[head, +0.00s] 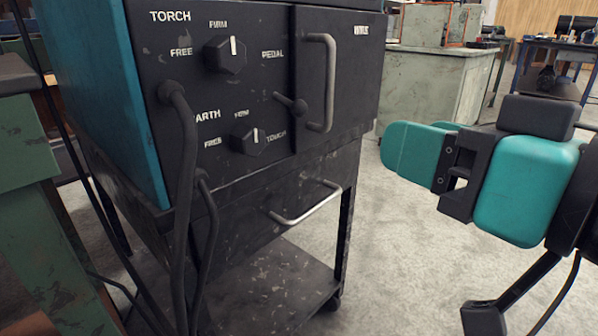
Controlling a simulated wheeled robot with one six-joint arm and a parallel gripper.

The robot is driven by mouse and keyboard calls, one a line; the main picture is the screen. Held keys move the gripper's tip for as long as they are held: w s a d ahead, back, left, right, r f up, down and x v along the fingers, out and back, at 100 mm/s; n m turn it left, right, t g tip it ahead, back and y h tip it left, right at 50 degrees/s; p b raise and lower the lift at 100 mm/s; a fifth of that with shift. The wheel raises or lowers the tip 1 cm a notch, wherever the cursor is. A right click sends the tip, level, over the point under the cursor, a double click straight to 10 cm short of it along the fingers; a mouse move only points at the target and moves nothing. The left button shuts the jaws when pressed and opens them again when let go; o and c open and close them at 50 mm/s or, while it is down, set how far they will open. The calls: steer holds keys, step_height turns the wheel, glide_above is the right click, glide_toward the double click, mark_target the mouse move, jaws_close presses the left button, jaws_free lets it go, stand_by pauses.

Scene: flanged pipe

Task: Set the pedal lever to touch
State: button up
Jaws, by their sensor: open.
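The pedal lever (289,102) is a short dark rod with a rounded tip on the black front panel (230,100) of the teal-sided cabinet. It sits between the PEDAL label (272,54) above and the TOUCH label (276,137) below. It sticks out to the right and slightly down in the picture; I cannot tell its exact setting. My gripper (410,148) is at the right, with teal fingers pointing left toward the cabinet. It is open and empty, apart from the lever. The fingers overlap in this view, so the gap between them is mostly hidden.
A TORCH knob (225,55) and a lower knob (248,141) are left of the lever. A vertical handle (330,80) stands out just right of it. A drawer handle (305,205) is below. Cables (187,180) hang at the left. Clear floor (385,270) lies at the right.

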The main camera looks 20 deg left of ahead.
steer(key=f, duration=0.1)
steer(key=p, duration=1.2)
glide_toward(304, 108)
steer(key=shift+y, duration=0.4)
steer(key=p+x, duration=0.9)
steer(key=shift+w+a+f+p, duration=0.15)
steer(key=shift+w+p, duration=0.15)
steer(key=shift+p, duration=0.1)
steer(key=shift+w+a+f+p, duration=0.15)
steer(key=shift+w+a+p, duration=0.15)
steer(key=shift+a+p, duration=0.25)
steer(key=shift+w+a+f, duration=0.15)
